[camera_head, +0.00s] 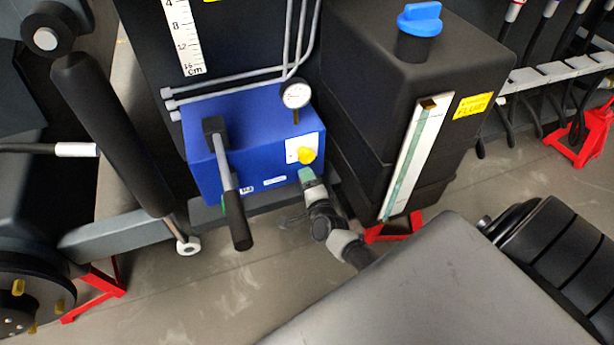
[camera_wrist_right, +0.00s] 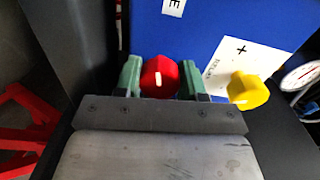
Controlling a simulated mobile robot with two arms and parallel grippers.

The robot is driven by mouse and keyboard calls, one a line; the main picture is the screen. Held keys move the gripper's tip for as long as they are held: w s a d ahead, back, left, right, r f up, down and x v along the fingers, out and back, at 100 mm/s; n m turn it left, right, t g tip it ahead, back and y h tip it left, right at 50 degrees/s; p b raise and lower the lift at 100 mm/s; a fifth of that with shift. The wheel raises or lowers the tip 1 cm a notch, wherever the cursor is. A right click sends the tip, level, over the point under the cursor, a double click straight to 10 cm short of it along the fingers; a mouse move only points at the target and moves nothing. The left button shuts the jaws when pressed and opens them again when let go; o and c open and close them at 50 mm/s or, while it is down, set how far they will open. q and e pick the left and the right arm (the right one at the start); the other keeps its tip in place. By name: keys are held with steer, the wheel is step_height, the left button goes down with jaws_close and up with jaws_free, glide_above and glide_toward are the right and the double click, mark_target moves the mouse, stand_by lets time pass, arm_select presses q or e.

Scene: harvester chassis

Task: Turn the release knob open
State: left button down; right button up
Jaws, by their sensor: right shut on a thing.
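The red knob (camera_wrist_right: 160,77) with a white mark shows in the right wrist view, on the front of the blue pump block (camera_wrist_right: 210,30). The mark points up and down in that view. My right gripper (camera_wrist_right: 161,80) is shut on the red knob, with one green finger on each side. In the head view my right gripper (camera_head: 307,175) is at the lower right of the blue block (camera_head: 262,140) and the red knob is hidden. A yellow knob (camera_wrist_right: 248,90) on a white label sits just right of my gripper; it also shows in the head view (camera_head: 306,155). My left gripper is not in view.
A black-gripped lever (camera_head: 236,215) juts from the block's front, left of my right arm. A dial gauge (camera_head: 295,95) stands on top. A black tank with a blue cap (camera_head: 420,18) is close on the right. Red stands (camera_head: 395,230) are on the floor.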

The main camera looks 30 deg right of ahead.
steer(key=shift+r+n, duration=0.1)
steer(key=shift+n, duration=0.4)
steer(key=n+p, duration=0.3)
steer(key=n, duration=0.5)
steer(key=shift+a, duration=0.1)
steer(key=n, duration=0.2)
steer(key=shift+n+p, duration=0.3)
steer(key=shift+p, duration=0.1)
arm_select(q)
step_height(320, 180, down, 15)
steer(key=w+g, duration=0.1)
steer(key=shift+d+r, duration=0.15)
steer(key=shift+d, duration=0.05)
arm_select(e)
steer(key=shift+n, duration=1.6)
steer(key=o, duration=0.9)
